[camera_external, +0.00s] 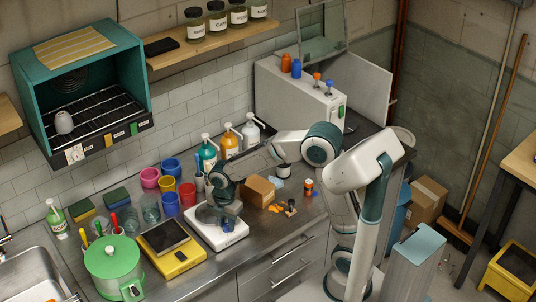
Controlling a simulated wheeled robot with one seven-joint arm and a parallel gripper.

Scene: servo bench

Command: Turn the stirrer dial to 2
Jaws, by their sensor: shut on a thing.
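The stirrer (222,241) is a low white device with a round grey top plate, standing on the steel bench between the yellow scale and a brown box. My gripper (229,224) reaches down from the right over the stirrer's front right part. It is shut on the stirrer dial. The fingers hide most of the dial, and its setting is too small to read in this view.
A yellow scale (172,254) and a green pot (114,264) stand left of the stirrer. Coloured cups (187,194) and pump bottles (208,152) stand behind it. A brown box (259,190) and small orange pieces (279,207) lie to the right.

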